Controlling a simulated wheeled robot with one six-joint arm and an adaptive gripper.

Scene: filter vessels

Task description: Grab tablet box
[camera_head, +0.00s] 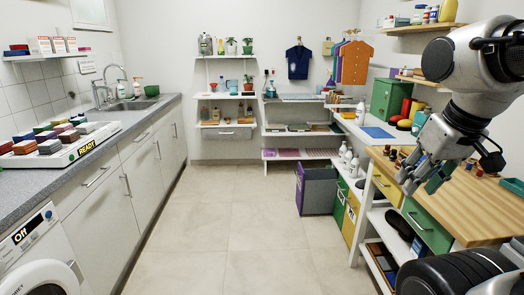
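I cannot tell for certain which thing is the tablet box. Several small white-and-orange boxes (58,45) stand on the wall shelf at the upper left. Several small coloured boxes (50,146) sit on a white device (88,146) marked READY on the left counter. My gripper (424,182) is at the right, over the wooden worktop, far from both groups. Its fingers look spread apart, with nothing visible between them. Part of the worktop behind it is hidden by my arm.
The grey counter (153,107) with a sink runs along the left wall, above a washing machine (43,255). The wooden worktop (468,212) is at the right. A purple-edged bin (316,190) stands at the back right. The tiled floor (215,225) between is clear.

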